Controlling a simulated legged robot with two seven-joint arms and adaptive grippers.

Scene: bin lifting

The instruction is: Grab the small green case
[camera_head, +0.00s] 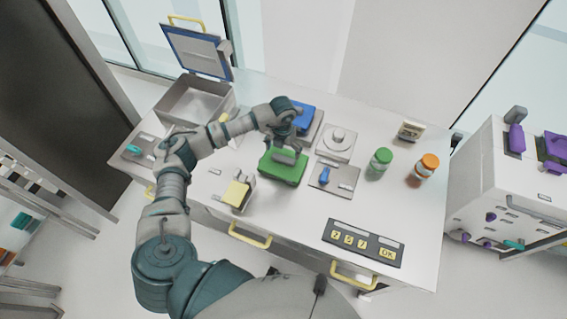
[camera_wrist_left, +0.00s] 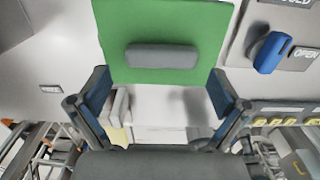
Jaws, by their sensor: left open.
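The small green case (camera_head: 283,170) lies on the white bench top near its middle. A grey handle (camera_wrist_left: 162,57) sits on the case's upper face. My left gripper (camera_head: 285,145) is above the far side of the case. In the left wrist view, its two fingers (camera_wrist_left: 158,95) are spread wide, with the green case (camera_wrist_left: 205,30) ahead of and between them. Nothing is held between the fingers. Part of the case is hidden by my gripper in the head view. My right gripper is not in view.
A blue case (camera_head: 303,119) stands behind my gripper. A blue-handled switch (camera_head: 324,176), a green-lidded jar (camera_head: 379,163) and an orange jar (camera_head: 425,168) are right of the case. A yellow-topped block (camera_head: 237,194) is at its left front. An open bin (camera_head: 187,116) stands farther left.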

